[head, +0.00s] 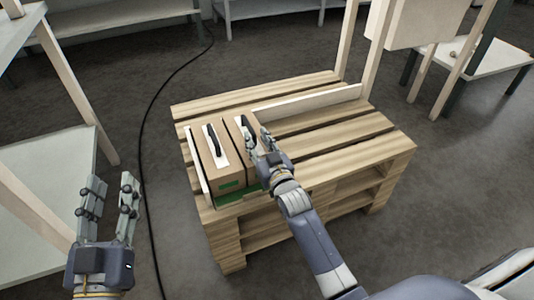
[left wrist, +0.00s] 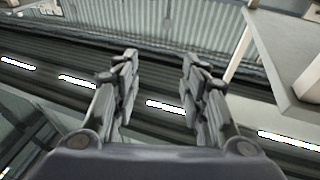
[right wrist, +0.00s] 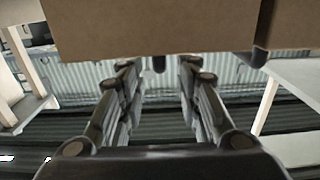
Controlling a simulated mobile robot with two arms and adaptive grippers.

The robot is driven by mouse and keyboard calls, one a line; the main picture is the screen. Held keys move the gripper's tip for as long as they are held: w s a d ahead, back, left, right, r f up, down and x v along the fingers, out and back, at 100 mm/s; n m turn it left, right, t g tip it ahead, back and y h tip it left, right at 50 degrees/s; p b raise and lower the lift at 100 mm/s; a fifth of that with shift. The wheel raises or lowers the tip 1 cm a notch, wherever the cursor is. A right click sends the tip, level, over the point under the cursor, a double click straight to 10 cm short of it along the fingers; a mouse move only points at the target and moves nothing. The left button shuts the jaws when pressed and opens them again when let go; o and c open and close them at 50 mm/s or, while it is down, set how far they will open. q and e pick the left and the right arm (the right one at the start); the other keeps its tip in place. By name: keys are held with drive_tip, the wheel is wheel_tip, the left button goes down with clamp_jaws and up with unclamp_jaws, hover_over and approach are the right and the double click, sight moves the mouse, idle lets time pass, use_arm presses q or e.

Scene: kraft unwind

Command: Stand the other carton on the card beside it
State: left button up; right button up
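Two brown cartons stand side by side at the left end of the pallet in the head view. The left carton (head: 206,163) has a dark handle on a white top strip and a green label on its front. The right carton (head: 235,152) is partly hidden by my right gripper (head: 258,137), which is open at its top, near the dark handle. In the right wrist view, brown carton board (right wrist: 150,25) fills the top, above the spread fingers. A green strip, perhaps the card (head: 228,201), shows at the cartons' front base; most is hidden. My left gripper (head: 110,190) is open and empty, off the pallet.
The slatted wooden pallet (head: 330,152) is bare to the right of the cartons. A pale board (head: 305,102) lies along its back, and a pale upright edge (head: 197,172) stands left of the cartons. Shelving stands at left; a black cable (head: 146,130) crosses the floor.

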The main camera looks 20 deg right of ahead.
use_arm(q)
wheel_tip(320, 180, down, 9)
drive_tip(key=a+g+y+p, duration=0.1)
drive_tip(key=g, duration=0.4)
drive_tip(key=shift+s+a+y+p, duration=0.25)
drive_tip(key=shift+s+y+p, duration=0.05)
drive_tip(key=shift+s+y, duration=0.1)
use_arm(e)
drive_tip(key=s+a+r+n+g+y, duration=0.1)
drive_tip(key=s+a+r, duration=0.1)
drive_tip(key=s, duration=0.8)
drive_tip(key=s+a+r+n+g+y, duration=0.1)
drive_tip(key=s+r, duration=0.4)
drive_tip(key=s, duration=0.5)
drive_tip(key=a+g, duration=0.1)
drive_tip(key=a, duration=0.1)
drive_tip(key=shift+s+a+r+y, duration=0.2)
drive_tip(key=shift+a+y, duration=0.15)
drive_tip(key=shift+y, duration=0.05)
use_arm(q)
drive_tip(key=shift+f, duration=0.15)
